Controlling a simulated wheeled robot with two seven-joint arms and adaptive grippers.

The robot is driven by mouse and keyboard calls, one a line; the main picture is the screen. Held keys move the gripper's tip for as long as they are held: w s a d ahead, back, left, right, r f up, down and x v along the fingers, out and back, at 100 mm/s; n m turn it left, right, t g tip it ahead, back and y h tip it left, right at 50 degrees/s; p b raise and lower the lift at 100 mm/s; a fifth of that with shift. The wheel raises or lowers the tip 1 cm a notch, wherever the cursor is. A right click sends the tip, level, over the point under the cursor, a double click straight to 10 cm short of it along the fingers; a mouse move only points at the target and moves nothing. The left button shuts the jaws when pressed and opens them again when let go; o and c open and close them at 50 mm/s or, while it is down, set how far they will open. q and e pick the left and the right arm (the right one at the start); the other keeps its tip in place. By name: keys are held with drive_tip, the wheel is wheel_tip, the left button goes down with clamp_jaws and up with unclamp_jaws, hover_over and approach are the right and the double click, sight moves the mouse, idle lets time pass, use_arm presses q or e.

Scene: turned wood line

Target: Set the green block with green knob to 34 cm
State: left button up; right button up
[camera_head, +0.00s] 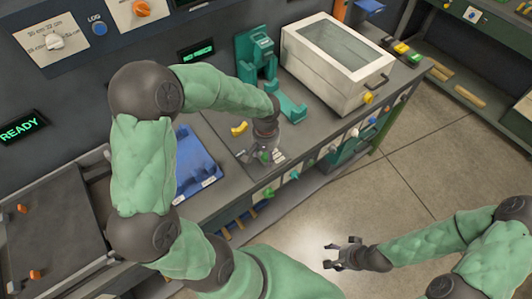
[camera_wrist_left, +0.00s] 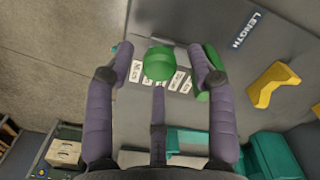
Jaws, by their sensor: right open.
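The green knob (camera_wrist_left: 159,62) is round-topped and stands between the spread fingers of my left gripper (camera_wrist_left: 160,68), with a gap on each side. More green, perhaps the block, shows partly hidden by the right-hand finger. White labels with print lie under the knob; I cannot read them. In the head view my left gripper (camera_head: 264,150) points down over the bench's front part, with a bit of green (camera_head: 264,156) among its fingers. My right gripper (camera_head: 343,256) is open and empty over the floor.
A "LENGTH" label (camera_wrist_left: 246,28) and a yellow piece (camera_wrist_left: 273,84) lie beside the knob. A teal fixture (camera_head: 258,58) and a white lidded box (camera_head: 335,60) stand behind. A blue tray (camera_head: 197,160) is at left. Small knobs line the bench front.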

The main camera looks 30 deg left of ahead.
sight(266, 156)
use_arm(q)
drive_tip(key=shift+r, duration=0.1)
wheel_tip(266, 156, up, 12)
idle(0.5)
idle(0.5)
